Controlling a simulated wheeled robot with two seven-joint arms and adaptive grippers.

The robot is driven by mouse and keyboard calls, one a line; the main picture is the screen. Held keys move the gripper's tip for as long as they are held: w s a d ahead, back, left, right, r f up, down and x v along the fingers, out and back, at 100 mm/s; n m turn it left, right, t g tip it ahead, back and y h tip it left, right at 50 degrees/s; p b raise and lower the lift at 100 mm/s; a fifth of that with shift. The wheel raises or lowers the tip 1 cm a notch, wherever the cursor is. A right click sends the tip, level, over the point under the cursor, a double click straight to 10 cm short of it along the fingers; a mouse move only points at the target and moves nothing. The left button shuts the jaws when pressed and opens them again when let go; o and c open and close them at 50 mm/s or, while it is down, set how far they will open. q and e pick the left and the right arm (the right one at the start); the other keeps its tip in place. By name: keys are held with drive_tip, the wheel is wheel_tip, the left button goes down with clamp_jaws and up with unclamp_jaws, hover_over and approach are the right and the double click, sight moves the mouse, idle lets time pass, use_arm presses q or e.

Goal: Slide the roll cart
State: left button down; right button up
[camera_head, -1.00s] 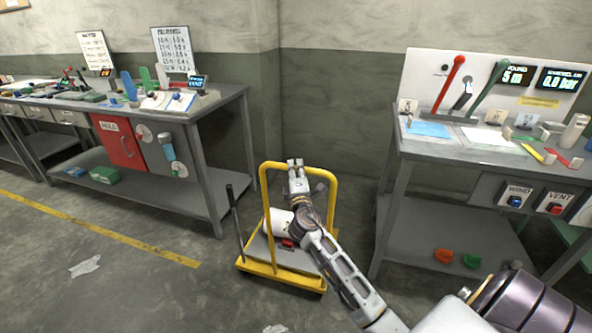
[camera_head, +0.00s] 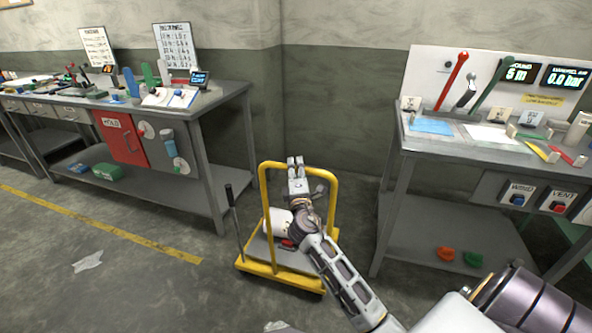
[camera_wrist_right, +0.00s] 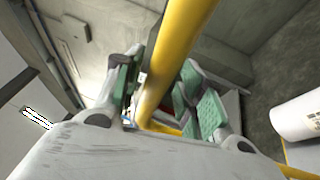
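The roll cart (camera_head: 262,274) is a low yellow-framed cart with a grey deck and an upright yellow hoop handle (camera_head: 334,200). A white roll (camera_head: 274,222) lies on the deck, partly hidden by my right arm, and also shows in the right wrist view (camera_wrist_right: 300,115). My right gripper (camera_head: 296,161) is at the top rail of the handle. In the right wrist view the yellow rail (camera_wrist_right: 178,45) passes between the green-padded fingers. How tightly they close on it is unclear. My left gripper is out of view.
A workbench (camera_head: 216,98) stands left of the cart and a console bench (camera_head: 455,150) stands right. A wall (camera_head: 330,110) is behind it. A dark lever (camera_head: 232,210) rises at the cart's left side. Open floor (camera_head: 150,295) lies front left, with a paper scrap (camera_head: 88,261).

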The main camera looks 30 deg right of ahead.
drive_tip(key=shift+s, duration=0.1)
idle(0.3)
drive_tip(key=shift+s+a, duration=0.1)
drive_tip(key=shift+s, duration=0.05)
drive_tip(key=v, duration=1.1)
drive_tip(key=shift+s, duration=0.2)
drive_tip(key=shift+a+f, duration=0.1)
idle(0.6)
